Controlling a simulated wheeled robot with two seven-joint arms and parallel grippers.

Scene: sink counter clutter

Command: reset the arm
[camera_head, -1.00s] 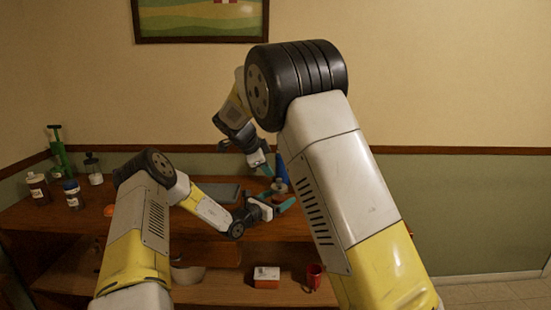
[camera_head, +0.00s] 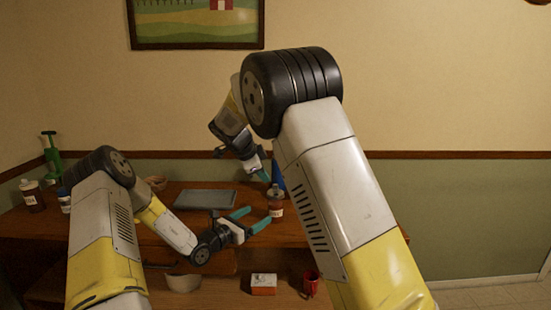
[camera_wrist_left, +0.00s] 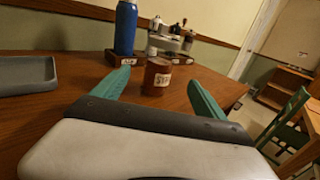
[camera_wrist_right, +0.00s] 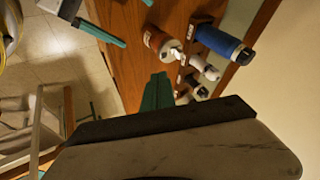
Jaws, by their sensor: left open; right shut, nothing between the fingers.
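My left gripper (camera_head: 259,219) is open and empty, low over the front of the wooden counter. Its two teal fingers show spread apart in the left wrist view (camera_wrist_left: 158,80). A reddish-brown labelled jar (camera_head: 275,200) stands upright just beyond the fingertips, apart from them; it also shows in the left wrist view (camera_wrist_left: 156,78). My right gripper (camera_head: 265,174) is above the counter's back part, left of the large forearm. Its teal fingers are shut together with nothing between them in the right wrist view (camera_wrist_right: 157,92).
A blue bottle (camera_wrist_left: 126,28) stands behind the jar. A grey tray (camera_head: 205,198) lies on the counter (camera_wrist_left: 80,100). Bottles (camera_head: 32,195) and a green pump (camera_head: 50,155) stand at the left end. A red cup (camera_head: 310,283) and a small box (camera_head: 263,284) sit on the lower shelf.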

